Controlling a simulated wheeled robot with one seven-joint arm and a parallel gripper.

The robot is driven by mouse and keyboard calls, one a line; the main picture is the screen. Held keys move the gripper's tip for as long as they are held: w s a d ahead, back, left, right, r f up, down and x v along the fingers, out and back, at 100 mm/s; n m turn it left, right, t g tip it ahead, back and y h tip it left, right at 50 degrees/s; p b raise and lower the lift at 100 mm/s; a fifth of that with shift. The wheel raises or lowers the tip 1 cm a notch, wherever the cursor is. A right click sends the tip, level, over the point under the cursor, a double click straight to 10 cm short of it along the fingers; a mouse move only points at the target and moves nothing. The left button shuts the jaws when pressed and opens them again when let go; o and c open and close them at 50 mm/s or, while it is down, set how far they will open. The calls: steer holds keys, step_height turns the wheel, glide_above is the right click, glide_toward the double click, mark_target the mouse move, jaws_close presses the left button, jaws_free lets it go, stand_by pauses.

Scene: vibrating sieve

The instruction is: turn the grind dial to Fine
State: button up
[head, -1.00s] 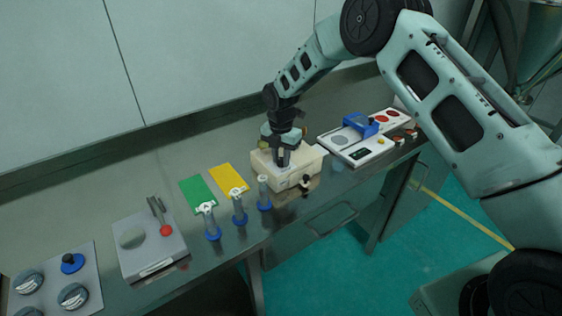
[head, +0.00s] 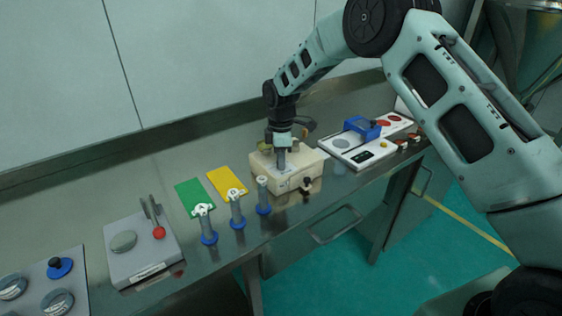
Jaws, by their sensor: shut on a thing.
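A cream box-shaped unit (head: 310,162) stands on the steel bench in the middle of the head view. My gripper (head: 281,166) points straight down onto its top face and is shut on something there. The grind dial appears to be between the fingers, but the fingers hide it, so I cannot read its setting. A pale label shows on the top around the fingertips. A small black knob (head: 306,184) sticks out of the unit's front.
Left of the unit stand several clear vials with blue bases (head: 237,212), beside a yellow card (head: 227,183) and a green card (head: 193,196). A white panel with a blue bracket (head: 361,127) lies right.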

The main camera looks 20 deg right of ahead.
steer(key=m+b, duration=0.1)
steer(key=m, duration=0.3)
steer(key=shift+m, duration=0.3)
steer(key=m, duration=0.4)
steer(key=shift+b, duration=0.3)
steer(key=shift+m, duration=0.3)
steer(key=o, duration=1)
step_height(320, 180, up, 18)
steer(key=b, duration=0.2)
steer(key=shift+f+b, duration=0.25)
steer(key=shift+b, duration=0.15)
